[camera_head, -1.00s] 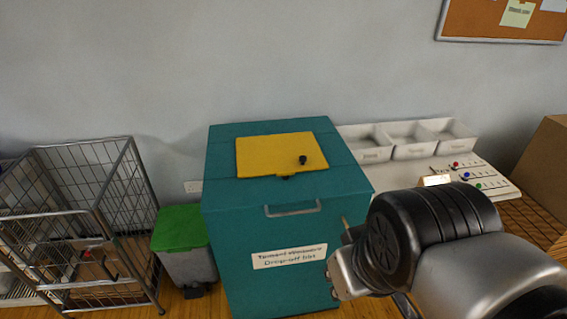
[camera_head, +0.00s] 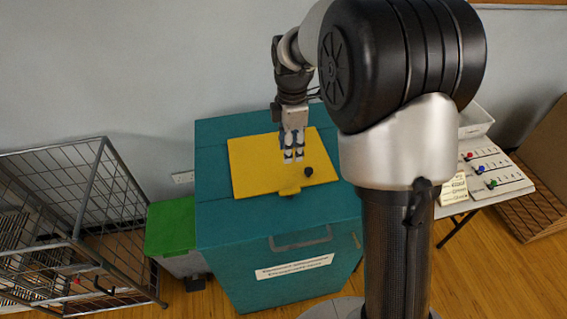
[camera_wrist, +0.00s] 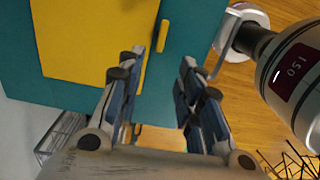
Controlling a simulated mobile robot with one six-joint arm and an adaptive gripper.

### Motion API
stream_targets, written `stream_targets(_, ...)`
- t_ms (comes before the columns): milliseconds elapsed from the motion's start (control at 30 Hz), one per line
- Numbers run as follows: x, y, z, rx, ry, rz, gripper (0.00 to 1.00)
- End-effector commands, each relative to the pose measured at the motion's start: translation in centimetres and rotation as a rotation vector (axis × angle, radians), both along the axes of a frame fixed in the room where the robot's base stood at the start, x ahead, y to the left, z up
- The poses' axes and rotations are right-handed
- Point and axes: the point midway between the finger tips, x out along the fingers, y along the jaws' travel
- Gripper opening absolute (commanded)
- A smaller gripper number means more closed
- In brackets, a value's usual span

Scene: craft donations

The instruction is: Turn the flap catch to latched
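The teal drop-off bin (camera_head: 225,225) has a yellow flap (camera_head: 255,170) on top with a small black knob (camera_head: 308,171). A small yellow tab (camera_head: 289,190), which looks like the flap catch, sits at the flap's front edge. In the wrist view it appears to be the narrow yellow bar (camera_wrist: 163,35), lying along that edge on the teal. Which setting it is in I cannot tell. My gripper (camera_head: 293,159) points down over the flap, behind the tab and left of the knob. In the wrist view its fingers (camera_wrist: 163,58) are apart and empty.
A grey handle (camera_head: 300,238) is on the bin's front. A green-lidded bin (camera_head: 172,228) and a wire cage (camera_head: 60,210) stand left. A white board with coloured knobs (camera_head: 490,170) and a cardboard box (camera_head: 545,150) are right. The wall is close behind.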

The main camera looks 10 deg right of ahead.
Motion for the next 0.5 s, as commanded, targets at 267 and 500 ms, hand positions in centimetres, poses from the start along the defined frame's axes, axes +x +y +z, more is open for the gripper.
stream_targets(267,-0.2,0.0,-5.0,0.0,0.006,-0.001,0.33)
stream_targets(500,-0.2,0.0,-10.3,0.0,0.005,-0.002,0.33)
